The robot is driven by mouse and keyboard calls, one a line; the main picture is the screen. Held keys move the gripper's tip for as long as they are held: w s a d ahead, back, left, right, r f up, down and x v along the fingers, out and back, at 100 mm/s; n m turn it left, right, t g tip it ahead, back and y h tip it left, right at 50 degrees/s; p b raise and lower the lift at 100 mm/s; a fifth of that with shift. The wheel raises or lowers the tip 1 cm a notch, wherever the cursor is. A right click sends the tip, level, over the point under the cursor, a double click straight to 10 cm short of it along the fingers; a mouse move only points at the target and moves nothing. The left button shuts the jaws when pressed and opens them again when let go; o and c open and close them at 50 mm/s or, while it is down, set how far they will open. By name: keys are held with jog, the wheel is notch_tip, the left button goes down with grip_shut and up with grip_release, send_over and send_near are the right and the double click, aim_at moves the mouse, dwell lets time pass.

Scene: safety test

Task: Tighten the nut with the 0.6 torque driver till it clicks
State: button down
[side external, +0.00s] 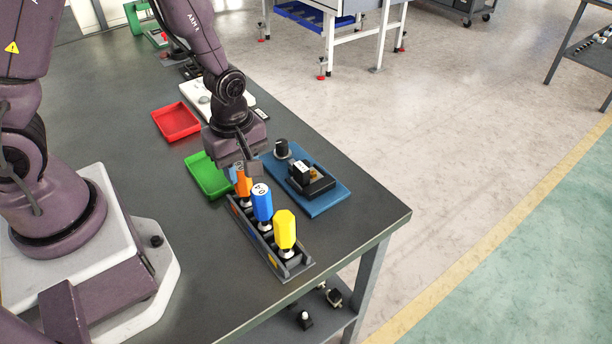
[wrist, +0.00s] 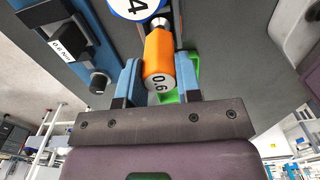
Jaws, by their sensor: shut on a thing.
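The orange 0.6 driver (side external: 244,187) stands upright at the far end of the dark rack (side external: 291,269). In the wrist view the driver (wrist: 158,55) shows its 0.6 end cap between the two fingers. My gripper (wrist: 159,72) is shut on it; in the side view my gripper (side external: 238,166) is over the rack's far end. I cannot tell whether the driver is still seated. A blue plate (side external: 327,202) right of the rack carries a black holder with a white-labelled block (side external: 301,172); the label reads 0.6 in the wrist view (wrist: 65,48). A small brass-coloured piece (side external: 314,175) there may be the nut.
A blue driver (side external: 262,204) and a yellow driver (side external: 285,229) stand close by in the same rack. A green tray (side external: 203,181) and a red tray (side external: 176,122) lie left and behind. A black knob (side external: 281,149) stands on the blue plate. The table's right edge is near.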

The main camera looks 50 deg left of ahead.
jog(key=shift+r, duration=3.25)
jog(key=c, duration=1.5)
grip_release()
jog(key=shift+c, duration=0.2)
grip_shut()
jog(key=w+d+r+n, duration=0.2)
jog(key=w+n, duration=0.2)
jog(key=w, duration=1.1)
jog(key=shift+w+a+f, duration=0.1)
jog(key=shift+a+f, duration=0.05)
jog(key=shift+f, duration=1.1)
jog(key=shift+a+f, duration=0.1)
jog(key=shift+f, duration=1.1)
